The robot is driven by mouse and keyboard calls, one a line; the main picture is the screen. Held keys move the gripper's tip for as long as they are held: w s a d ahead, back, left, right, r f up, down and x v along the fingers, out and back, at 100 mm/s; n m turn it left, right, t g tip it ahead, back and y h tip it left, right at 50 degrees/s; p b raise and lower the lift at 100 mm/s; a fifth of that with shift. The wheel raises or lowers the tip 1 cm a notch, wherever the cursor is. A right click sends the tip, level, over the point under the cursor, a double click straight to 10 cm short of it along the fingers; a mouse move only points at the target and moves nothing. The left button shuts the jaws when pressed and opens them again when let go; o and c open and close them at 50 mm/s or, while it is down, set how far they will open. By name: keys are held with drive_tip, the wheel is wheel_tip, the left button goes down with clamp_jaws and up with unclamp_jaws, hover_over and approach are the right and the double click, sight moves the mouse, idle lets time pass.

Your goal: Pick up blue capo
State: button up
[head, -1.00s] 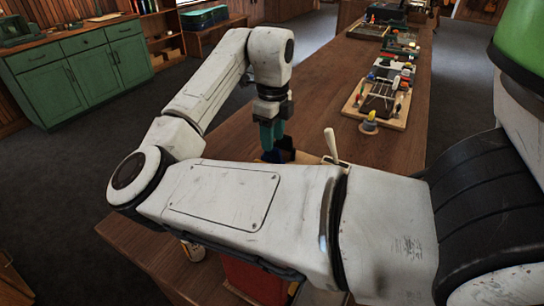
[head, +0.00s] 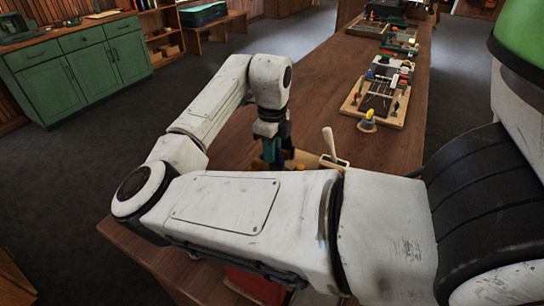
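My gripper (head: 274,152) hangs from my arm above the wooden table (head: 225,150), with teal and dark fingers pointing down. Its fingertips reach low, just behind the top edge of my forearm, which hides part of the table there. I cannot make out a blue capo for certain; dark blue shows by the fingers, but I cannot tell whether it is the capo or part of the gripper. I cannot tell how far the fingers are apart or whether they hold anything.
A white-handled item (head: 331,146) stands just right of my gripper. A yellow-topped item (head: 368,120) and a wooden tray (head: 394,121) with small things lie farther along the table. Green cabinets (head: 85,70) stand at left. Bare tabletop lies left of my gripper.

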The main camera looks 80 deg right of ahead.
clamp_jaws()
drive_tip(key=shift+r, duration=0.1)
